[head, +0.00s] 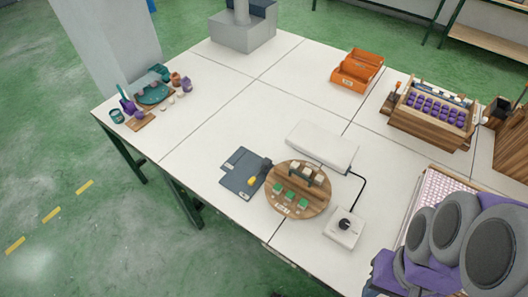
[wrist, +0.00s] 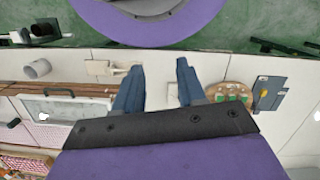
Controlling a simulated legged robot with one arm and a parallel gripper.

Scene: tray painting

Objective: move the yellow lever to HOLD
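The yellow lever (head: 251,181) is a small yellow piece at the right side of a dark grey panel (head: 238,184), beside a dark upright block (head: 265,166). In the wrist view the yellow lever (wrist: 264,93) shows small at the right, on the dark panel (wrist: 275,82). No HOLD marking can be read, and the lever's setting is too small to tell. My gripper (wrist: 160,66) has two blue fingers spread wide with nothing between them. It is well apart from the panel in the wrist view. In the head view only my purple and grey arm shows, at the bottom right.
A round wooden board (head: 312,207) with green and white pieces stands right beside the panel. A white box with a black knob (head: 344,225) and a long white block (head: 322,146) are near. A wooden crate (head: 430,125) and orange bin (head: 357,70) stand farther back.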

